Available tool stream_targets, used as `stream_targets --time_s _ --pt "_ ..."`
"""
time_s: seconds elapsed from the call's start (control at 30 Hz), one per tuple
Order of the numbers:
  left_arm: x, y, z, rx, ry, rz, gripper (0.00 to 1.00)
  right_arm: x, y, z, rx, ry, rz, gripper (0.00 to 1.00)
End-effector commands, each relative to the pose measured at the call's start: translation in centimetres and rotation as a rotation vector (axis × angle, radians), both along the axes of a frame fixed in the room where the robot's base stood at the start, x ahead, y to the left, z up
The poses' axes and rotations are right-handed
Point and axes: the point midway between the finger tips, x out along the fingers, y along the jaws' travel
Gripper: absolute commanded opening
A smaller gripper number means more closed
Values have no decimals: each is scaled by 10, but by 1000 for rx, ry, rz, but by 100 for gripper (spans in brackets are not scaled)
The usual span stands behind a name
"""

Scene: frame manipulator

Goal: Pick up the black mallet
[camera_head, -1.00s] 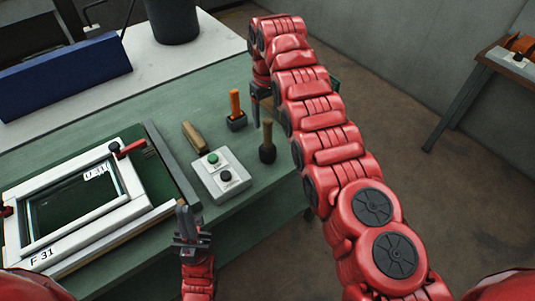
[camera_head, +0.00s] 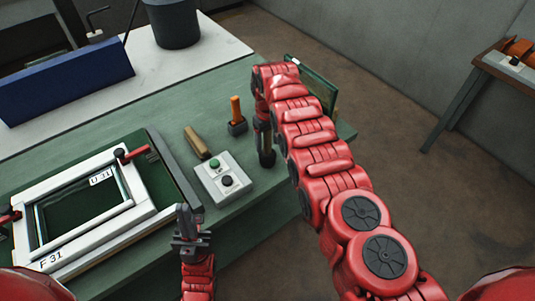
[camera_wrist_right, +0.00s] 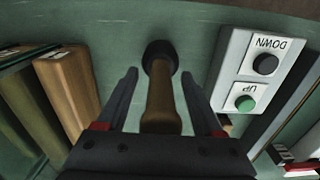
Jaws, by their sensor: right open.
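The black mallet stands head down on the green table, its wooden handle up. In the head view its dark head (camera_head: 267,159) shows just below my right gripper (camera_head: 263,142), which hides most of the handle. In the right wrist view the mallet's handle (camera_wrist_right: 161,105) lies between the two open fingers of my right gripper (camera_wrist_right: 159,74), with the black head beyond the fingertips. I see gaps on both sides of the handle. My left gripper (camera_head: 187,225) is near the front edge, far from the mallet; its jaw opening is unclear.
A control box (camera_head: 225,178) with a green and a black button stands left of the mallet. An orange-handled mallet (camera_head: 237,115) and a wooden-handled tool (camera_head: 196,142) are behind. A white frame (camera_head: 130,220) fills the table's left side.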

Motion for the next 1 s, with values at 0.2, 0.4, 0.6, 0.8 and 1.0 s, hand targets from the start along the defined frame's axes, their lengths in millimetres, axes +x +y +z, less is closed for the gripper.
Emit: stream_targets --time_s 0.2,0.4,0.6,0.8,1.0 --pt "0 0 0 0 0 0 0 0 0 0 0 0 0 34" --pt "0 0 0 0 0 0 0 0 0 0 0 0 0 0" --pt "0 0 0 0 0 0 0 0 0 1 1 -1 0 0" --pt "0 0 0 0 0 0 0 1 0 2 0 -2 0 0" --pt "0 0 0 0 0 0 0 2 1 14 1 -4 0 0"
